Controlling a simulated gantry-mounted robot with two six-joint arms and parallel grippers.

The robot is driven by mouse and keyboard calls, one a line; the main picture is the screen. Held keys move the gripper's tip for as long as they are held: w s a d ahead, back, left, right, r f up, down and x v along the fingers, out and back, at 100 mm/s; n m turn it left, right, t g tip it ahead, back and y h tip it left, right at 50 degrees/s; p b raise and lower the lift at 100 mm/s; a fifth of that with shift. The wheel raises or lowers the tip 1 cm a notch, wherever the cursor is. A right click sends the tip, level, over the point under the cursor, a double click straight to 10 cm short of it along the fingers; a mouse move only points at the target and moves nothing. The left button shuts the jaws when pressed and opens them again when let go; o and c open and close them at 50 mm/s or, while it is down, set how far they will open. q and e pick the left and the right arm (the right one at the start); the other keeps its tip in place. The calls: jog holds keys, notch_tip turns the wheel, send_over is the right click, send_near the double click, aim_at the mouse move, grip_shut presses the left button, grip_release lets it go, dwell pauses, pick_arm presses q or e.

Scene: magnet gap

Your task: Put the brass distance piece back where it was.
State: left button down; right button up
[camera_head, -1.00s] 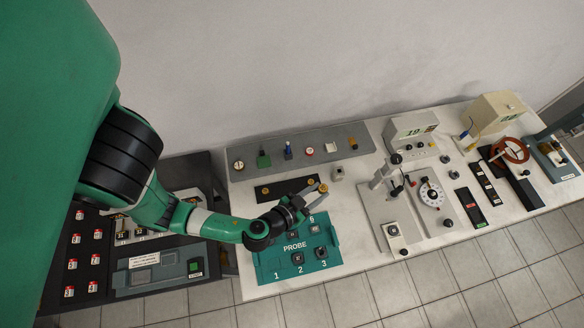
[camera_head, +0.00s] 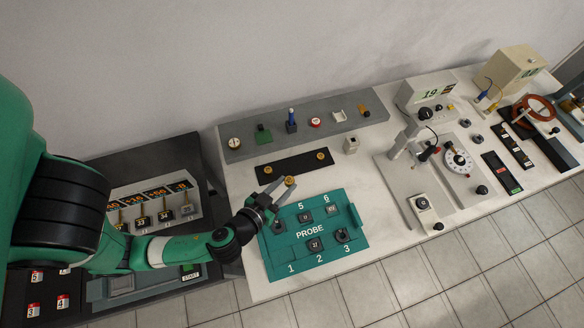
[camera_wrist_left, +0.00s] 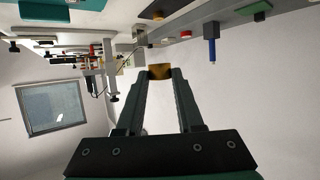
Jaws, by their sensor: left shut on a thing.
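My left gripper (camera_head: 277,187) is shut on a small brass distance piece (camera_head: 290,180). In the left wrist view the brass piece (camera_wrist_left: 160,71) sits between the two fingertips. In the head view the gripper appears between the black strip (camera_head: 294,166) and the teal PROBE tray (camera_head: 356,246); its exact height above the bench cannot be told. Two similar brass pieces stand on the black strip, one near its left end (camera_head: 268,170) and one near its right end (camera_head: 320,156). My right gripper is not in view.
A grey shelf (camera_head: 240,152) with several small items, including a blue-topped post (camera_head: 291,118), runs behind the strip. A small pale block (camera_head: 351,145) stands right of the strip. A stand with a dial (camera_head: 457,160) and meters are farther right. White bench shows around the strip.

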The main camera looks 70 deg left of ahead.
pick_arm(q)
notch_tip(320, 180, down, 2)
jog(key=a+b, duration=0.2)
jog(key=b, duration=0.3)
send_over(291, 171)
notch_tip(291, 171, down, 7)
jog(key=shift+s+d, duration=0.1)
jog(key=f+b, duration=0.1)
jog(key=f, duration=0.2)
jog(key=shift+a+f+b, duration=0.2)
jog(key=shift+f+b, duration=0.1)
jog(key=shift+b, duration=0.05)
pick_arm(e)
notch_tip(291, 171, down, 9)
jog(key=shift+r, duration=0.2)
